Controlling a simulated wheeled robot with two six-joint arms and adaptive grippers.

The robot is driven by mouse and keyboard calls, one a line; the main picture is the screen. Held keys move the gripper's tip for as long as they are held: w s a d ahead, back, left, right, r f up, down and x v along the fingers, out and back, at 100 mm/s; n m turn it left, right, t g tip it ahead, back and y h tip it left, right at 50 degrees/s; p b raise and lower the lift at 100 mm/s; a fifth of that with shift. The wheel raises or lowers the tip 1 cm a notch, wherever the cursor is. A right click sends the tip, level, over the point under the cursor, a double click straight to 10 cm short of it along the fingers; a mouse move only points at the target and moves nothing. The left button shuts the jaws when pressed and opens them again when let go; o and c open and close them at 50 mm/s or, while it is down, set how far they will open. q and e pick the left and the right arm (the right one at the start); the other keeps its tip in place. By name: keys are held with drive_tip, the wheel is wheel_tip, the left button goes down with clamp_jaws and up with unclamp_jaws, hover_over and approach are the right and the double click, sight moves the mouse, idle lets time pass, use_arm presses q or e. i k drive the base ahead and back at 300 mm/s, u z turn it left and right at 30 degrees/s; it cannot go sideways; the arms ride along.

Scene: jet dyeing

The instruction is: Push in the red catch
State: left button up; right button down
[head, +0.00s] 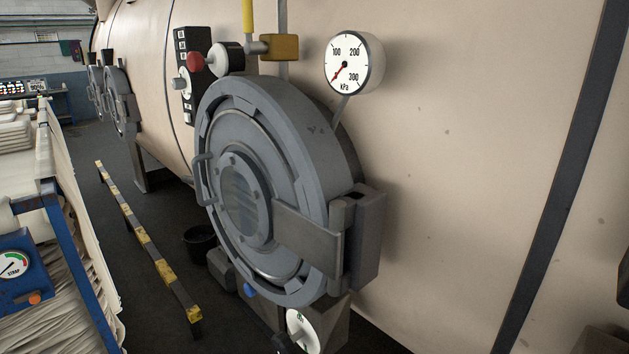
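The red catch (196,61) is a round red knob at the upper left of the round grey door (290,150). It sticks out to the left beside a white and black cylinder (226,58) above the door's rim. The door appears closed against the beige machine wall, with a handle (202,180) on its left and a hinge block (368,235) on its right. Neither of my grippers shows in the head view.
A pressure gauge (346,63) has its red needle at the low end. A white dial (301,330) sits below the door. A yellow and black floor barrier (147,243) and a blue-framed cart (75,255) with white cloth stand left. Dark floor lies between.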

sight(200, 62)
drive_tip(key=u, duration=0.55)
drive_tip(key=i, duration=0.9)
drive_tip(key=z, duration=0.15)
